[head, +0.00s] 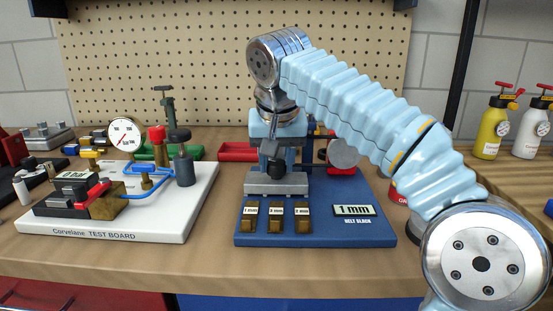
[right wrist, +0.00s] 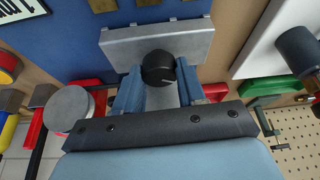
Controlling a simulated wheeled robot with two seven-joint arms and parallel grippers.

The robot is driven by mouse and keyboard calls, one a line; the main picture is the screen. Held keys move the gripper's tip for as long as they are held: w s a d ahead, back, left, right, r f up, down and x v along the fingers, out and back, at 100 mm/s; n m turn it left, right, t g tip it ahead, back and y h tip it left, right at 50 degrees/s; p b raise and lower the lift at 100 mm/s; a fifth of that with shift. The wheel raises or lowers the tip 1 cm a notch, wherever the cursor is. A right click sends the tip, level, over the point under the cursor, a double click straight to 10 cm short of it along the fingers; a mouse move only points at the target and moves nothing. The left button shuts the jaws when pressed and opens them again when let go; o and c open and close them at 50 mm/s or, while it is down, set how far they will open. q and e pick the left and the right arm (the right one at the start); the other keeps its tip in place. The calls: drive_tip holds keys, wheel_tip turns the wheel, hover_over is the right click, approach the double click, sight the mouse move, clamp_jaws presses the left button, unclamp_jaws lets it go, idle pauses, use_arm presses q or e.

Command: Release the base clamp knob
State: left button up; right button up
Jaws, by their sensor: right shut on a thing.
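The fingers hide the sides of the knob. My left gripper is not in view.
Brass pieces (head: 275,218) and a "1 mm" plate (head: 354,210) lie at the front of the blue base. A white test board (head: 190,215) with a gauge (head: 125,134) stands to the left. Spray bottles (head: 493,130) stand at the right. The wooden bench front is clear.

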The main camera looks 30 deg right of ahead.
drive_tip(key=shift+n, duration=0.3)
drive_tip(key=shift+d+r+n+y+p, duration=0.1)
drive_tip(key=shift+n+y+p, duration=0.3)
drive_tip(key=shift+n+p, duration=0.3)
drive_tip(key=shift+n+t+y+p, duration=0.3)
drive_tip(key=shift+n+y+p, duration=0.3)
drive_tip(key=shift+n, duration=1.2)
drive_tip(key=o, duration=1.1)
drive_tip(key=shift+c, duration=0.2)
drive_tip(key=v, duration=1.3)
drive_tip(key=shift+d+r, duration=0.2)
drive_tip(key=shift+r, duration=0.1)
